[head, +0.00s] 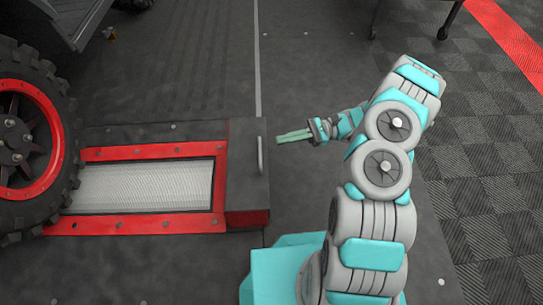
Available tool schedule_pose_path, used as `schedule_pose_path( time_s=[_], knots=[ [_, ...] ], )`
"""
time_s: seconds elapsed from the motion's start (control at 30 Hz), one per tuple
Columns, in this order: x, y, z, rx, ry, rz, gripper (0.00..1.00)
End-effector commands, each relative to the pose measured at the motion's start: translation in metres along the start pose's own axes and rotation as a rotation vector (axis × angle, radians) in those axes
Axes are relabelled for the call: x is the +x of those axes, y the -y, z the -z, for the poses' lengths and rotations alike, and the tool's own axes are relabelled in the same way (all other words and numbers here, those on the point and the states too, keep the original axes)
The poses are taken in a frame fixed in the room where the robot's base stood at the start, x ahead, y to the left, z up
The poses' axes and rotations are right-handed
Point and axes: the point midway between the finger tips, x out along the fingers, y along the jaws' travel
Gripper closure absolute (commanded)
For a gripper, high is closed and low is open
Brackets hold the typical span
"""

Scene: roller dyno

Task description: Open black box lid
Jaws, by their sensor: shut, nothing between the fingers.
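The black box (247,185) stands at the right end of a red-framed roller bed, and its dark lid looks closed. A pale vertical handle (261,155) is on the lid's right side. My gripper (279,137) is just right of the box, near the handle's upper end. Its pale green fingers point left and are shut with nothing between them. A small gap shows between the fingertips and the handle, though I cannot tell their difference in height.
The red-framed roller bed (150,225) lies left of the box. A large black tire with a red rim (45,190) stands at the left. The dark floor (310,70) behind the gripper is clear. Checkered tiles and a red stripe (515,40) lie at the right.

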Motion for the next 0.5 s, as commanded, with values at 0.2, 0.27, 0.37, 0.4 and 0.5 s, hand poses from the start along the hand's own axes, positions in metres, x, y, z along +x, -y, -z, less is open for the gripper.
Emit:
schedule_pose_path(
  time_s=[0.2,0.27,0.37,0.4,0.5],
  knots=[
    [-0.035,-0.012,0.068,0.093,0.058,0.162,1.0],
    [-0.043,-0.017,0.082,0.113,0.068,0.198,1.0],
    [-0.054,-0.023,0.101,0.136,0.077,0.244,1.0],
    [-0.057,-0.025,0.107,0.144,0.08,0.257,1.0],
    [-0.061,-0.028,0.114,0.154,0.085,0.279,1.0]
  ],
)
